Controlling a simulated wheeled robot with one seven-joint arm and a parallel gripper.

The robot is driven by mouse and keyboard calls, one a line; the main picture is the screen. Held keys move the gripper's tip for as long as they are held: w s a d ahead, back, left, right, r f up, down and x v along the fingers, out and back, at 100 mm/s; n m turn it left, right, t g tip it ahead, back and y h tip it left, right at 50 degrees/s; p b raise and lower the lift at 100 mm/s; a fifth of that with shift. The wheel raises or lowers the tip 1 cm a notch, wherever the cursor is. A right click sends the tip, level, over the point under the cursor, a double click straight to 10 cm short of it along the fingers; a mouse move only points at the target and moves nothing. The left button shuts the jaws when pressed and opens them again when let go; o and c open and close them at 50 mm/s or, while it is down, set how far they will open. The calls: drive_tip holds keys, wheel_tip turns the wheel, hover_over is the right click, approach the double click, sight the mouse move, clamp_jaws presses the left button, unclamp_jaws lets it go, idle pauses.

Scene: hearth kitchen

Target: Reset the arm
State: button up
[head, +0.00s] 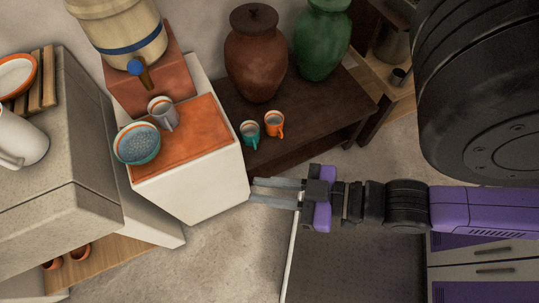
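My arm (405,206) reaches in from the right of the head view, purple and black, stretched out level toward the left. My gripper (253,191) points left, with its two grey fingers apart and nothing visible between them. Its fingertips lie in the picture beside the right edge of the white stand with the orange top. I cannot tell from this one view whether they touch the stand.
The orange-topped stand (212,183) holds a patterned bowl (137,146), a grey mug (163,113) and a dispenser (120,35). A dark wooden table (318,122) bears a teal cup (250,133), an orange mug (273,122), a brown jar (255,60) and a green vase (322,40).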

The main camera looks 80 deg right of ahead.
drive_tip(key=shift+s+a+r, duration=0.15)
drive_tip(key=shift+s+r, duration=0.2)
drive_tip(key=shift+r, duration=0.15)
